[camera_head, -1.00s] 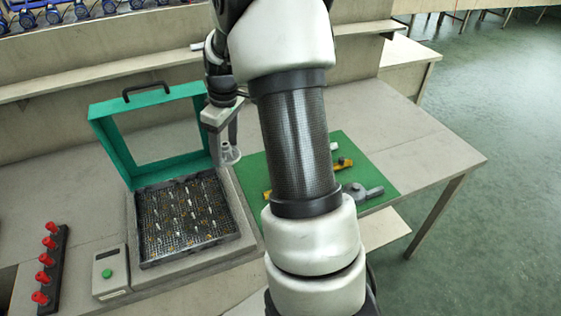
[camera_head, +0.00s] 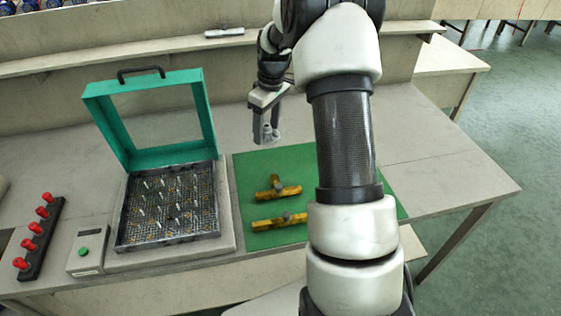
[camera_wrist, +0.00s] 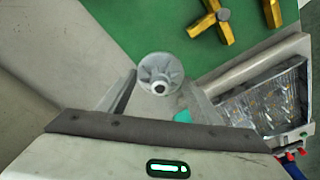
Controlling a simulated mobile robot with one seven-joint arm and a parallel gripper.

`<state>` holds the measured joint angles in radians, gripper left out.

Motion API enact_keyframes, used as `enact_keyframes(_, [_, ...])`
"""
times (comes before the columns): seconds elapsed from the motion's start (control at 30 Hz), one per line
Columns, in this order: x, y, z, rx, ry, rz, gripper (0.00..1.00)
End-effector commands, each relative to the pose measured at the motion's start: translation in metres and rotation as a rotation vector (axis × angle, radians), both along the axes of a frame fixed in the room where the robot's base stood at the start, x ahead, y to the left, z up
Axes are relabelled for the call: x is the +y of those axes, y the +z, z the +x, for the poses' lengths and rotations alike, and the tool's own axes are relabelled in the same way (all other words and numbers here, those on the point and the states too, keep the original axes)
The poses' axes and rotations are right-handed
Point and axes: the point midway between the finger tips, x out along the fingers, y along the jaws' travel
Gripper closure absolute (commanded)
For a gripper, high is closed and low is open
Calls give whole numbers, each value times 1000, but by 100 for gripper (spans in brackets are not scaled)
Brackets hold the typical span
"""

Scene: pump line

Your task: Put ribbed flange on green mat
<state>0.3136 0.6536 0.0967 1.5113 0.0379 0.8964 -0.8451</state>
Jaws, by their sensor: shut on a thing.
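The grey ribbed flange (camera_wrist: 160,74) is a round part with radial ribs and a pale central hub. It sits between the two fingers of my gripper (camera_wrist: 161,90), which is shut on it. In the head view the flange (camera_head: 270,133) hangs below my gripper (camera_head: 266,122), in front of the plain table at the back edge of the green mat (camera_head: 252,168). It looks raised, but its exact height is hard to tell. The green mat (camera_wrist: 140,25) lies beyond the flange in the wrist view. My arm hides the mat's right part.
Two yellow fittings, one T-shaped (camera_head: 280,191) and one straight (camera_head: 280,221), lie on the mat. Left of it stands a tray of small parts (camera_head: 165,210) with a raised teal lid frame (camera_head: 103,125). A rack of red knobs (camera_head: 40,240) is farther left. The mat's back-left area is clear.

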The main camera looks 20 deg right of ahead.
Motion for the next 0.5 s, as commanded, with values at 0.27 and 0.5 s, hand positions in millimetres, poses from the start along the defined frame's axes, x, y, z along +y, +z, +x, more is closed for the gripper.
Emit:
enact_keyframes(0.27, [2, -34, 2, 4, 2, 2, 69])
enact_keyframes(0.5, [1, -64, 3, 0, 2, 1, 69])
